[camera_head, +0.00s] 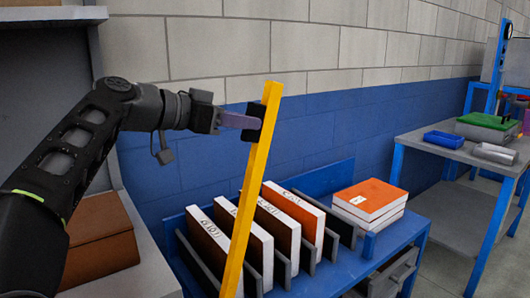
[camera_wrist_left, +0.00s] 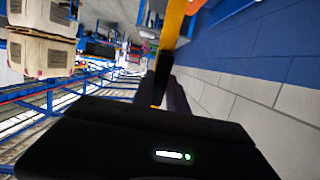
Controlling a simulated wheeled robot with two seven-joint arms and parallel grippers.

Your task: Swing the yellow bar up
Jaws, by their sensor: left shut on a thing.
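The yellow bar (camera_head: 252,188) stands steeply in the head view, its top leaning a little right and its lower end running out of the bottom of the picture. My left gripper (camera_head: 249,123) is shut on a black piece at the upper part of the bar. In the left wrist view the yellow bar (camera_wrist_left: 172,28) runs down from the top edge to the gripper (camera_wrist_left: 162,88), where a dark part covers the contact. My right gripper is in neither view.
Behind the bar, a blue rack (camera_head: 345,168) holds several upright white-and-orange panels (camera_head: 305,207). Stacked orange panels (camera_head: 370,196) lie to the right. A brown box (camera_head: 104,243) is at lower left. A workbench (camera_head: 450,152) with a blue tray (camera_head: 444,139) stands at right.

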